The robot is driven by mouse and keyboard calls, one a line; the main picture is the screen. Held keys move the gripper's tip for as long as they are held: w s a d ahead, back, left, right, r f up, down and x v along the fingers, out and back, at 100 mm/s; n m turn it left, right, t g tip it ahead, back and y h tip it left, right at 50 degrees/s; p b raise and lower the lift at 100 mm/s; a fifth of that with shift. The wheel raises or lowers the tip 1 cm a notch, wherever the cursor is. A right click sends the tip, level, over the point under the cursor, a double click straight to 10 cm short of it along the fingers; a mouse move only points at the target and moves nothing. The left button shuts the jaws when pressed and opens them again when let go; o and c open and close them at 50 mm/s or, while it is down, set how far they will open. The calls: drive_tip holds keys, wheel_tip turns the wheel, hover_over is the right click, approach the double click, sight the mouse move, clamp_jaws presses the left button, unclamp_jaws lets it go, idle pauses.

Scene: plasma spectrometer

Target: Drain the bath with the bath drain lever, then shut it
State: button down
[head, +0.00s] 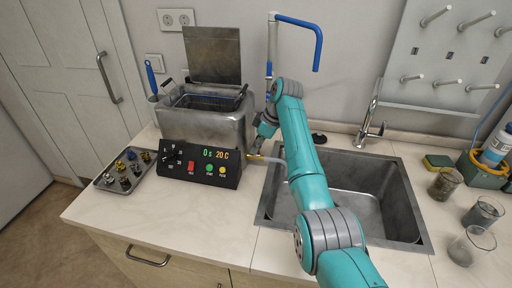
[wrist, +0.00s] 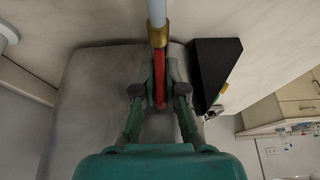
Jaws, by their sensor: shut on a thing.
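The bath (head: 190,122) is a steel tank on the counter, its hinged lid (head: 213,55) standing open. Its grey wall (wrist: 90,110) fills much of the wrist view. The red drain lever (wrist: 159,80) lies between the fingers of my gripper (wrist: 159,72), in line with the brass fitting (wrist: 158,34) and pale hose (wrist: 157,10). My gripper (head: 257,146) is at the bath's lower right side in the head view and is shut on the lever. The lever is hidden there. The hose (head: 272,159) runs toward the sink (head: 350,187). The water level inside the bath cannot be seen.
A black control box (head: 200,164) reading "0 s 20 C" stands in front of the bath, close beside my gripper in the wrist view. A tray of small parts (head: 126,170) is at left. A tap (head: 371,120) and several beakers are at right. The front counter is clear.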

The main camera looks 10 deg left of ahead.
drive_tip(key=c, duration=1.2)
unclamp_jaws()
drive_tip(key=shift+c, duration=0.2)
drive_tip(key=v, duration=1.2)
